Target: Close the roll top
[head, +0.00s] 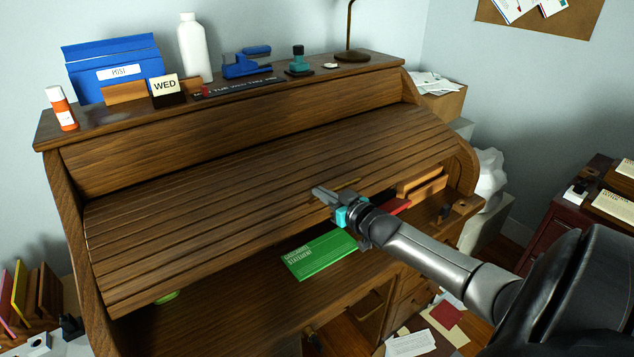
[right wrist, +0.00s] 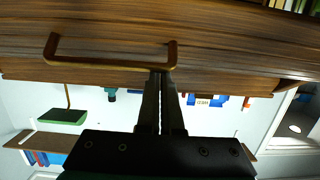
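The roll top (head: 230,185) is a slatted wooden cover on the desk, partly lowered. A gap stays open between its lower edge and the desk surface (head: 230,320). A small handle (head: 347,184) sits on it near my right gripper (head: 322,194). In the right wrist view, the handle (right wrist: 100,65) is a brown bar on the wood (right wrist: 220,40), and the fingertips of my right gripper (right wrist: 160,75) are at its right end. The fingers look closed together; I cannot tell whether they touch the handle. My left gripper is not in view.
A green book (head: 320,253) lies on the desk under the roll top's edge. A blue file box (head: 115,70), a white bottle (head: 194,48) and a blue stapler (head: 246,62) stand on the top shelf. Papers (head: 410,344) lie on the floor at the front right.

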